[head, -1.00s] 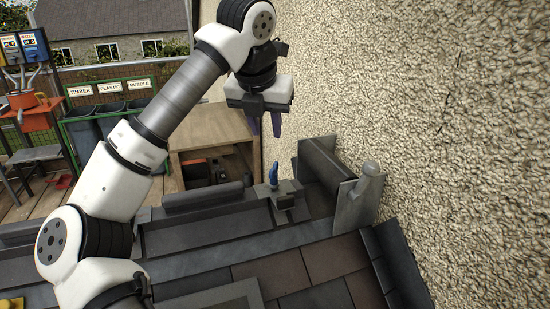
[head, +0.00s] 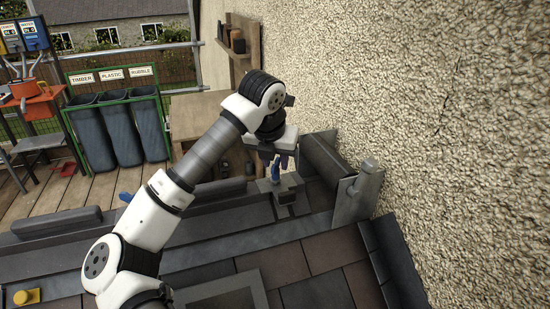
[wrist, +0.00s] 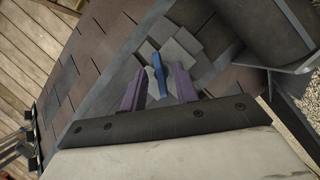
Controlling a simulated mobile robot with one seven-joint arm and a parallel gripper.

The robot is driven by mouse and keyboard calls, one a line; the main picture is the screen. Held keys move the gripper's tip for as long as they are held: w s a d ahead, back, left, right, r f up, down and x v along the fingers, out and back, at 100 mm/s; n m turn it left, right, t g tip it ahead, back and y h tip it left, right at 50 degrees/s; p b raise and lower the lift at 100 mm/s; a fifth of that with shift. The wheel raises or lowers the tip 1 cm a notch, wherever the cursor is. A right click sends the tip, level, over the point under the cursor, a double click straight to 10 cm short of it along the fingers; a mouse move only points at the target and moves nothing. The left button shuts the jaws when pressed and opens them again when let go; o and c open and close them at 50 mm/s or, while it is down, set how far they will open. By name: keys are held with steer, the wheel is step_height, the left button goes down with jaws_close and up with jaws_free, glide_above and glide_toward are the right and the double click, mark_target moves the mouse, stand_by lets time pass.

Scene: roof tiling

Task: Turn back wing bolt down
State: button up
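A blue wing bolt (head: 275,170) stands on a small grey block (head: 287,197) at the roof ridge, near the wall. In the wrist view the wing bolt (wrist: 158,74) shows as a narrow blue bar between two purple fingers. My gripper (head: 284,160) is pointing down at the bolt's upper end. In the wrist view my gripper (wrist: 158,88) is open, with a visible gap on each side of the bolt. I cannot tell how far the fingertips reach down along it. A second blue piece (head: 126,197) shows further left along the ridge, partly hidden by my arm.
The rough pebbled wall (head: 430,110) rises close on the right. A grey upright post (head: 358,196) and a dark ridge piece (head: 322,158) stand just right of the bolt. Roof tiles (head: 320,255) slope in front. Bins (head: 110,130) stand far left on the deck.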

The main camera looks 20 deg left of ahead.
jaws_close()
steer(key=m+h+b, duration=0.1)
steer(key=m+b, duration=0.1)
steer(key=shift+a+f+m, duration=0.1)
steer(key=shift+f+m, duration=0.05)
steer(key=shift+m, duration=0.25)
steer(key=m, duration=0.2)
steer(key=m+g+h+b, duration=0.1)
steer(key=m, duration=0.1)
steer(key=shift+w+a+r+h+b, duration=0.1)
steer(key=shift+w+r+h+b, duration=0.1)
steer(key=shift+h+b, duration=0.1)
steer(key=m, duration=0.3)
steer(key=m+g+h, duration=0.1)
steer(key=shift+w+r+m+p, duration=0.1)
steer(key=shift+r+m+p, duration=0.15)
steer(key=shift+m+p, duration=0.15)
steer(key=shift+m+g+h+p, duration=0.3)
steer(key=shift+m+g+p, duration=0.35)
steer(key=shift+m, duration=1.15)
steer(key=shift+a, duration=0.1)
